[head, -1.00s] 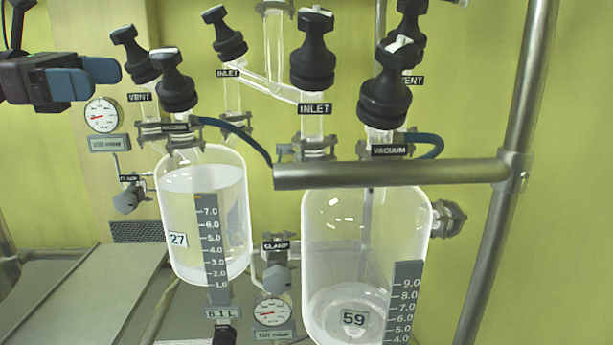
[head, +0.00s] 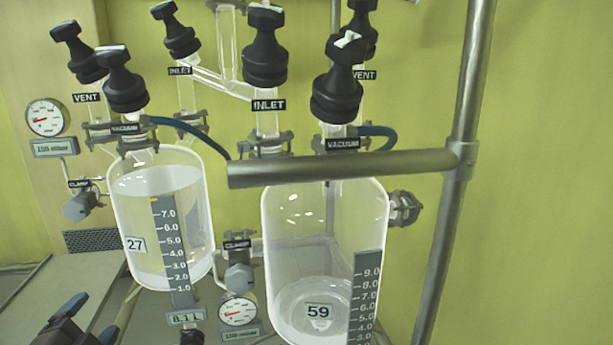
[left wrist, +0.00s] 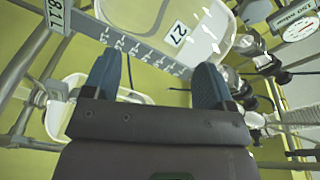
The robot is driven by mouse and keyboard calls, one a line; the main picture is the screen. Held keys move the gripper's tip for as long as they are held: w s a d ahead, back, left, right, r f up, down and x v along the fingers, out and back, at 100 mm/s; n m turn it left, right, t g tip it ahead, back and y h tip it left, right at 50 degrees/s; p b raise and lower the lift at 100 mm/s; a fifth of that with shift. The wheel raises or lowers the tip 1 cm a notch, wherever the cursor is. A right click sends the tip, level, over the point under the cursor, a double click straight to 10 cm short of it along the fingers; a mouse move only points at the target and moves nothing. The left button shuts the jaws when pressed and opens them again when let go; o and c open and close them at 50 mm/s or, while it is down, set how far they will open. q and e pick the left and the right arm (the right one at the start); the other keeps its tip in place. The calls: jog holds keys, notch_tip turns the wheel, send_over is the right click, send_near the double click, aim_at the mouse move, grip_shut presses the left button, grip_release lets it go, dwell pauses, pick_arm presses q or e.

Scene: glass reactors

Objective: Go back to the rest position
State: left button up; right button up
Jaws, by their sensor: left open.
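My left gripper (head: 68,318) is at the lower left edge of the head view, below and left of the left glass reactor, and only partly in frame. In the left wrist view its two blue fingers (left wrist: 157,82) are apart with nothing held between them. The left reactor (head: 150,200), marked 27, holds clear liquid and has a scale. It also shows at the top of the left wrist view (left wrist: 195,22). The right reactor (head: 290,235), marked 59, stands beside it with a little liquid low in it. My right gripper is in neither view.
Black valve knobs (head: 265,50) stand above both reactors. A thick metal bar (head: 340,168) crosses in front, joined to a steel post (head: 455,190) on the right. Gauges (head: 45,118) and clamp valves (head: 240,275) sit around the left reactor. A grey panel (head: 25,310) lies at lower left.

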pick_arm(q)
jog(key=s+d+f+n+g+y, duration=0.25)
jog(key=s+f+n+g, duration=0.6)
jog(key=s+f, duration=0.65)
jog(key=s+d+f+n+g+h, duration=0.1)
jog(key=s+d+f+n+g, duration=0.2)
jog(key=s, duration=0.5)
jog(key=s+d+f+n+g+h, duration=0.1)
jog(key=s+d+f+g+h, duration=0.1)
jog(key=s+d+g, duration=0.45)
jog(key=w+a+f+m+t+p, duration=0.1)
jog(key=w+f+t+p, duration=0.1)
jog(key=w+f+t, duration=0.2)
jog(key=w+t, duration=0.3)
jog(key=t, duration=0.3)
jog(key=shift+w+a+f+t+h, duration=0.2)
jog(key=shift+a+f+t+h, duration=0.05)
jog(key=shift+f+t+h, duration=0.15)
